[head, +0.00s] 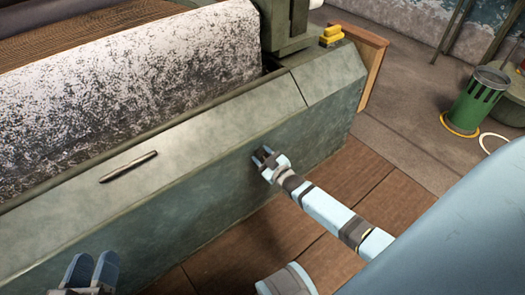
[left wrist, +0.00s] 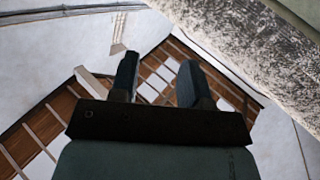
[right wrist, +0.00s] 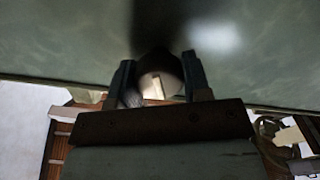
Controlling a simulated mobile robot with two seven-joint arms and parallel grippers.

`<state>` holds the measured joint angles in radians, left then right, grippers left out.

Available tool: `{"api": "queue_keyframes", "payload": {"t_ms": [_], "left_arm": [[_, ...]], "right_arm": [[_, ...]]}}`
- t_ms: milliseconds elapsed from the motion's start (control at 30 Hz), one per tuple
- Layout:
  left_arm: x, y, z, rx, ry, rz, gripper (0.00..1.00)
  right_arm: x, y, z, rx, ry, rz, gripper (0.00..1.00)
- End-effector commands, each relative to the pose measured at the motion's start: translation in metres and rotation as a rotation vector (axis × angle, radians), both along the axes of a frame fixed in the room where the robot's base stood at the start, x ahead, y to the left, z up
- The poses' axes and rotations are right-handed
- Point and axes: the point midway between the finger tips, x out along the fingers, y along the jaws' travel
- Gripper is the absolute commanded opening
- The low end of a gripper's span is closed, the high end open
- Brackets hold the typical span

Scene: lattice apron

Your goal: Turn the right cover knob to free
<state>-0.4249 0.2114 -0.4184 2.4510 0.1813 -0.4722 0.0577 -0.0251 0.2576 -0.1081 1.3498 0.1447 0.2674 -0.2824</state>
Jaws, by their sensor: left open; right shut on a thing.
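The green-grey cover (head: 215,175) forms the near side of the machine. My right gripper (head: 263,156) reaches its front face near the right end. In the right wrist view (right wrist: 158,64) its fingers are shut around a round knob (right wrist: 158,78), with a dark rim and a pale face bearing a light upright mark. The knob is hidden by the fingers in the head view. My left gripper (head: 93,262) is open and empty at the lower left, in front of the cover. Its spread fingers also show in the left wrist view (left wrist: 158,68).
A slim dark bar (head: 128,166) lies on the cover's sloping top. A speckled white roll (head: 130,85) lies behind it. A yellow piece (head: 331,35) sits at the machine's far corner. A green bin (head: 480,100) stands at right. Brown boards (head: 275,225) floor the space before the cover.

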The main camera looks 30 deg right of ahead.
Motion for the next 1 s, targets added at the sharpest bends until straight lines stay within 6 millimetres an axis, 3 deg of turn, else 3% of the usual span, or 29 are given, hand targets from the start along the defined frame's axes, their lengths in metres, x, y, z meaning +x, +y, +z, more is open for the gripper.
{"api": "queue_keyframes", "payload": {"t_ms": [100, 400, 1000], "left_arm": [[0.000, 0.001, 0.019, -0.019, -0.041, 0.014, 0.43], [0.000, 0.003, 0.041, -0.054, -0.111, 0.036, 0.43], [-0.001, 0.004, 0.047, -0.067, -0.138, 0.045, 0.43]], "right_arm": [[0.000, 0.001, 0.003, -0.110, -0.008, 0.000, 0.21], [-0.001, 0.002, 0.000, -0.394, -0.030, 0.000, 0.21], [-0.001, 0.003, -0.004, -0.939, -0.074, -0.001, 0.21]]}}
